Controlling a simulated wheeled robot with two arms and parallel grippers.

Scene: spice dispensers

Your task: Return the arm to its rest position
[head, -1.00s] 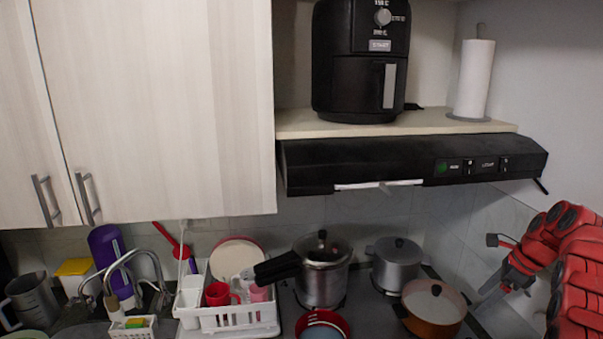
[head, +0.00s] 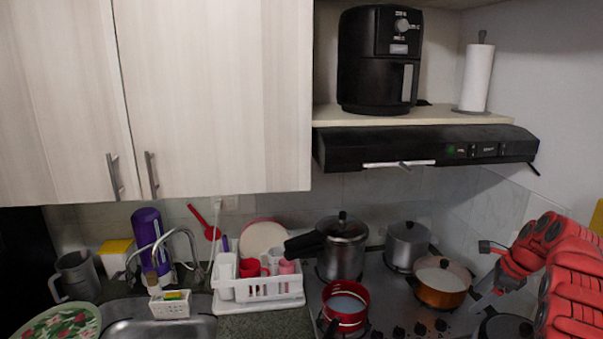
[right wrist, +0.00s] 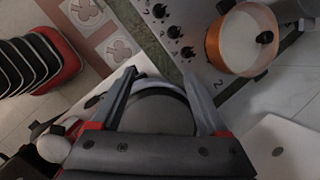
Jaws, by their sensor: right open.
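My right arm is red and comes in from the right edge of the head view. My right gripper (head: 482,302) is by the right side of the stove, near the orange pot. In the right wrist view its two fingers (right wrist: 160,82) are spread apart. A round grey-and-dark shape shows behind and between them; I cannot tell what it is. I see nothing held between the fingertips. My left arm and gripper are not in view.
An orange pot (head: 440,283), a grey pot (head: 408,247), a pressure cooker (head: 342,255) and a red pan (head: 346,304) stand on the stove. The range hood (head: 425,148) overhangs it. A dish rack (head: 262,288) is left of the stove.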

